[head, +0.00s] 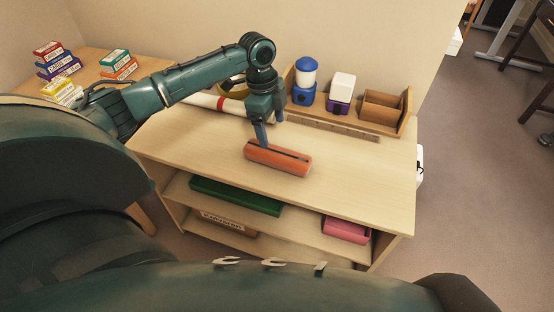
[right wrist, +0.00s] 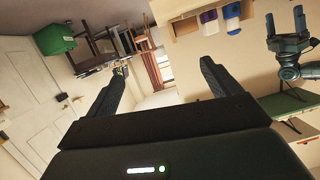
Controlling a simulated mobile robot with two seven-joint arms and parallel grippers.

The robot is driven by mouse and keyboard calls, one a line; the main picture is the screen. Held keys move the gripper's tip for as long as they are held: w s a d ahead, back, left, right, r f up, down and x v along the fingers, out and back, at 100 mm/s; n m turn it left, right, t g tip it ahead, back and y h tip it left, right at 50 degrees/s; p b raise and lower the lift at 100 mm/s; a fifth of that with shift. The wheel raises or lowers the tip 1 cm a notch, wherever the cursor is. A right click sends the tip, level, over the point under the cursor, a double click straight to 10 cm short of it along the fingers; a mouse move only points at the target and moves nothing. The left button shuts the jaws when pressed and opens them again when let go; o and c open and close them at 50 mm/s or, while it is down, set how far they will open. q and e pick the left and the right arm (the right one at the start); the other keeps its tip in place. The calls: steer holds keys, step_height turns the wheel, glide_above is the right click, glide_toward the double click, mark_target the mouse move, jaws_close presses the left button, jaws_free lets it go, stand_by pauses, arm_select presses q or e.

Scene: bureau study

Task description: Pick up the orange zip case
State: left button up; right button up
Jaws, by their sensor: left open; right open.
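The orange zip case (head: 285,163) lies on the light wooden top of the bureau in the head view, with a dark zip line along its upper side. My left gripper (head: 262,143) points down at the case's left part, its fingertips close to it; whether they touch it I cannot tell. In the right wrist view my left gripper (right wrist: 284,24) shows at the upper right, its two fingers apart. My right gripper (right wrist: 160,82) is open and empty, with its fingers spread wide, away from the case.
A wooden organiser (head: 385,109) at the back holds a blue-and-white jar (head: 305,80) and a white-and-purple box (head: 341,90). A ruler (head: 335,129) lies before it. Below are a green box (head: 235,195) and a pink box (head: 345,230). The top's right front is clear.

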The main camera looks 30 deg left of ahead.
mark_target(277, 152)
arm_select(q)
steer(key=f, duration=0.3)
steer(key=d+f, duration=0.1)
steer(key=f, duration=0.1)
steer(key=shift+w+b, duration=0.1)
steer(key=shift+b, duration=0.3)
steer(key=f, duration=0.3)
steer(key=f+b, duration=0.1)
steer(key=shift+d+f, duration=0.25)
steer(key=shift+f, duration=0.25)
arm_select(e)
steer(key=shift+a+f+n, duration=0.15)
steer(key=shift+f+n, duration=0.15)
steer(key=shift+f, duration=0.2)
arm_select(q)
steer(key=shift+c, duration=0.6)
